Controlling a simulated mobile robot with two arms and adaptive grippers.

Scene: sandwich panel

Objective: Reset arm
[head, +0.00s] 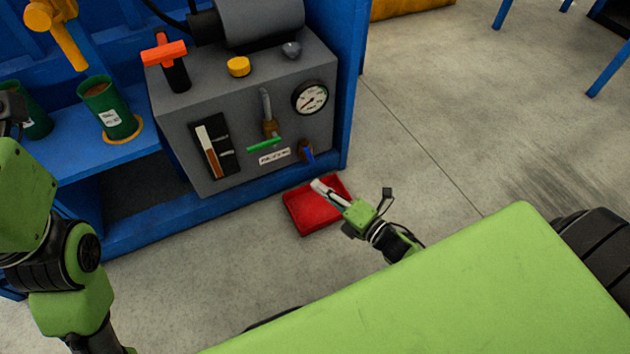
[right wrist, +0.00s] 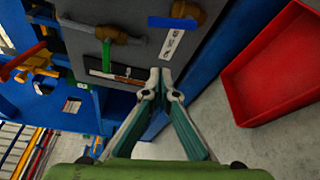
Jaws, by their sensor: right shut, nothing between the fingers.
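My right gripper (head: 326,192) is shut and empty in the head view, in front of the grey panel box and over the red tray as seen from the head. In the right wrist view its fingertips (right wrist: 160,78) meet, with the grey panel (right wrist: 125,70) beyond them. My left arm comes in at the left edge of the head view; its gripper fingers are not visible there. The grey panel box (head: 180,130) carries a gauge (head: 310,97), a green-handled valve (head: 264,145), a blue-handled valve (head: 307,151) and an orange T-handle (head: 165,52).
A red tray (head: 303,219) lies on the floor by the blue shelf's base; it is also at right in the right wrist view (right wrist: 245,100). Green cups (head: 108,108) stand on the blue shelf (head: 95,160). The concrete floor (head: 450,110) to the right is open.

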